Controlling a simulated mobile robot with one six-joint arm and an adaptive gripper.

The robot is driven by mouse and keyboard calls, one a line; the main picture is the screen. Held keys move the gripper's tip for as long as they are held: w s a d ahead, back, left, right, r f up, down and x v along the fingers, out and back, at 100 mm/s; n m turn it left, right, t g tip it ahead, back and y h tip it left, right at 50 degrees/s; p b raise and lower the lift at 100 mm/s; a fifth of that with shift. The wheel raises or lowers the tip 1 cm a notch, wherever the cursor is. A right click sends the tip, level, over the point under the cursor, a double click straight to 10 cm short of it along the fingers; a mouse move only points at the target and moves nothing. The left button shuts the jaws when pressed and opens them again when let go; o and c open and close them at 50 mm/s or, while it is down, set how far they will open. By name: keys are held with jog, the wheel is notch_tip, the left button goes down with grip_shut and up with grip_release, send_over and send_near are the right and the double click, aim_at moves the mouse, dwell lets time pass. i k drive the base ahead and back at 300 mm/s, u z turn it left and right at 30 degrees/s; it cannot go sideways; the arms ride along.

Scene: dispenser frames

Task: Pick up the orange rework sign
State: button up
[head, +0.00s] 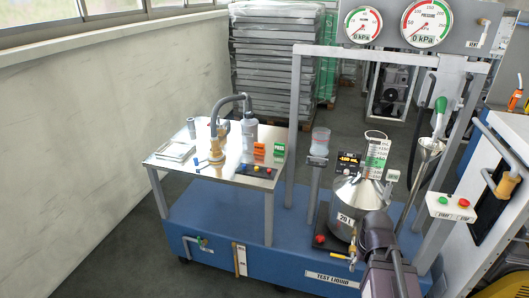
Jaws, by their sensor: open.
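The orange rework sign (259,151) is a small upright card on the metal side table (208,173). It stands to the left of a similar green sign (279,150) and to the right of a squeeze bottle (250,137). Its lettering is too small to read. A dark part of my arm shows at the bottom right, in front of the steel vessel. My gripper's fingers do not show in this view.
A black button box (256,170) lies in front of the signs. A curved grey pipe (229,99) rises left of the bottle. A grey frame post (294,130) stands right of the table. A steel vessel (346,203) stands further right.

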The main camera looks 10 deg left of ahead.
aim_at(259, 147)
jog(key=u, duration=0.05)
jog(key=i, duration=1)
jog(key=z, duration=0.05)
